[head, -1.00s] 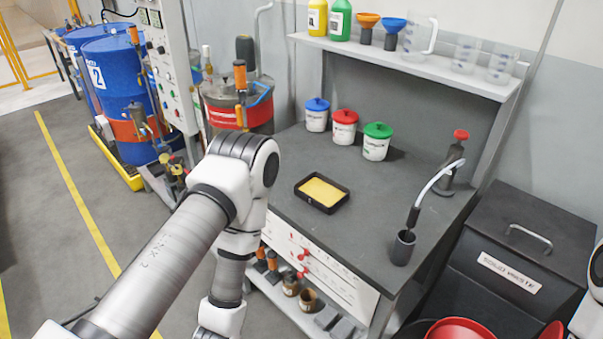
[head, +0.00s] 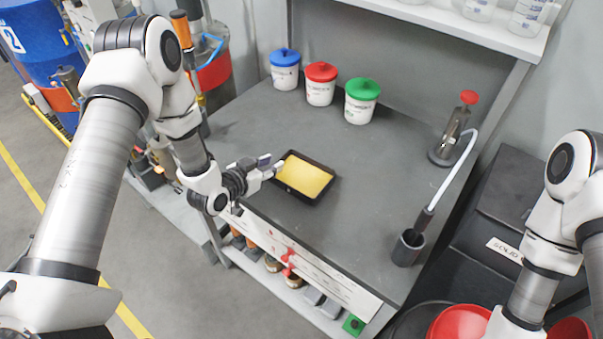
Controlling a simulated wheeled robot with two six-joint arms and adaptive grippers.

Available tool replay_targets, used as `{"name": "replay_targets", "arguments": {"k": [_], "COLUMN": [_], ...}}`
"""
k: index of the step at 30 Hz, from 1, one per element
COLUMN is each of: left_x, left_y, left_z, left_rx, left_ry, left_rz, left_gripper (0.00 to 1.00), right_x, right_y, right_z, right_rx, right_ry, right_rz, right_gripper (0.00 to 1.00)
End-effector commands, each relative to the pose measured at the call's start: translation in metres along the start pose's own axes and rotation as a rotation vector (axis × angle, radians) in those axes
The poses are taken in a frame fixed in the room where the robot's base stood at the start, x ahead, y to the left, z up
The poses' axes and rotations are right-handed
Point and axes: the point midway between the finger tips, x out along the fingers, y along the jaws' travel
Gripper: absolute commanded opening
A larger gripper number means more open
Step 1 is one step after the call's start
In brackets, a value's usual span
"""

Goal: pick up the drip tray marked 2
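A shallow black tray (head: 325,192) with a yellow inside lies flat on the grey workbench, near its front left edge. No number is readable on it. My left gripper (head: 274,166) is at the tray's left rim, with its fingers pointing right towards it. Its fingers look parted and hold nothing; whether they touch the rim I cannot tell. My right arm comes in at the right edge, and its gripper is below the picture.
Blue-, red- and green-lidded tubs (head: 320,84) stand behind the tray. A shelf (head: 450,28) overhangs the back. The bench between is clear.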

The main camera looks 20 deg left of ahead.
Motion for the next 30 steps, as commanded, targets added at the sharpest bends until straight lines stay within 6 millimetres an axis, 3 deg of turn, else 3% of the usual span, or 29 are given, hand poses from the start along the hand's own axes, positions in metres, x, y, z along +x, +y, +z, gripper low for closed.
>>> {"name": "replay_targets", "arguments": {"k": [8, 11, 30], "left_x": [0.0099, 0.0097, 0.0069], "left_y": [0.0001, 0.0001, 0.0], "left_z": [0.0013, 0.0014, -0.0048], "left_rx": [-0.002, -0.002, -0.003], "left_ry": [-0.002, -0.002, -0.002], "left_rz": [-0.001, -0.001, -0.001], "left_gripper": [0.32, 0.0, 0.0], "right_x": [-0.0012, -0.0012, -0.0063], "right_y": [0.0001, 0.0001, 0.0], "right_z": [0.0, 0.0001, 0.0], "right_rx": [0.0, 0.0, 0.0], "right_ry": [0.0, 0.0, 0.0], "right_rz": [0.0, 0.0, 0.0], "right_gripper": [0.4, 0.4, 0.4]}}
